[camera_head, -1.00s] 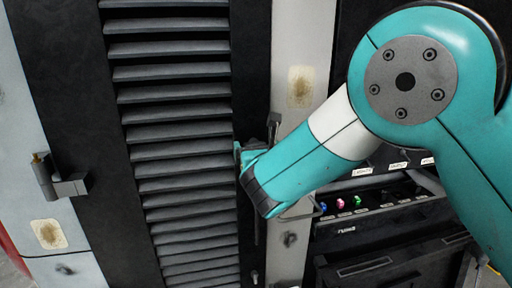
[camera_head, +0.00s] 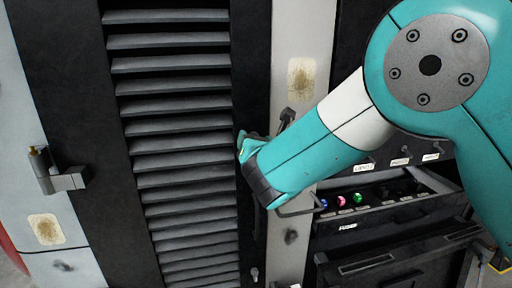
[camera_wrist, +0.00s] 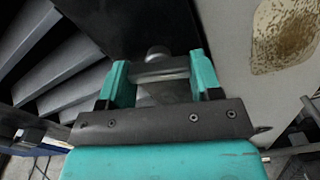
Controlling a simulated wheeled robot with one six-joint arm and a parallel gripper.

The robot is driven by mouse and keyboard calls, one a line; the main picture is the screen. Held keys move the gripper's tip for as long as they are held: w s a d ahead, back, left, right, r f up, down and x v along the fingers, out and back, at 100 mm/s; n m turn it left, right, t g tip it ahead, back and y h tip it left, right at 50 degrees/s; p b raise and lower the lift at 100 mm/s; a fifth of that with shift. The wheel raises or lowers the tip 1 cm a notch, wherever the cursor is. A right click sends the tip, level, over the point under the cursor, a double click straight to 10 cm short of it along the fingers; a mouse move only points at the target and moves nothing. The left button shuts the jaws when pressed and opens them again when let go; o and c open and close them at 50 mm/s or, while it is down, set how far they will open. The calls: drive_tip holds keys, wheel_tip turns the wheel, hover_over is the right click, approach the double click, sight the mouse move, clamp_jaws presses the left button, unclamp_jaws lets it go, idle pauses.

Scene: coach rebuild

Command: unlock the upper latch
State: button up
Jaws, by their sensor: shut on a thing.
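The upper latch, a grey metal piece with a rounded end (camera_wrist: 158,60), sits between my teal fingertips in the wrist view. My gripper (camera_wrist: 160,72) is shut on it. In the head view a dark handle of the latch (camera_head: 287,116) shows just past my wrist, tilted up and to the right, at the door's right edge. My gripper's fingertips (camera_head: 249,143) are mostly hidden behind my wrist there, so the grip itself shows only in the wrist view.
The black louvred door (camera_head: 175,120) fills the left and middle. A hinge (camera_head: 60,178) is on its left side. A pale post (camera_head: 301,60) with a rust patch stands right of the latch.

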drive_tip(key=m+b, duration=0.2)
drive_tip(key=m, duration=0.1)
drive_tip(key=shift+f+m+b, duration=0.15)
drive_tip(key=shift+m+b, duration=0.15)
drive_tip(key=shift+m, duration=0.1)
drive_tip(key=m+b, duration=0.3)
drive_tip(key=shift+a+m, duration=0.1)
drive_tip(key=shift+m, duration=0.2)
drive_tip(key=m+b, duration=0.4)
drive_tip(key=shift+r+m+b, duration=0.3)
drive_tip(key=shift+m+b, duration=0.9)
drive_tip(key=shift+m, duration=0.2)
drive_tip(key=shift+r, duration=0.1)
drive_tip(key=o, duration=0.9)
drive_tip(key=shift+s, duration=0.1)
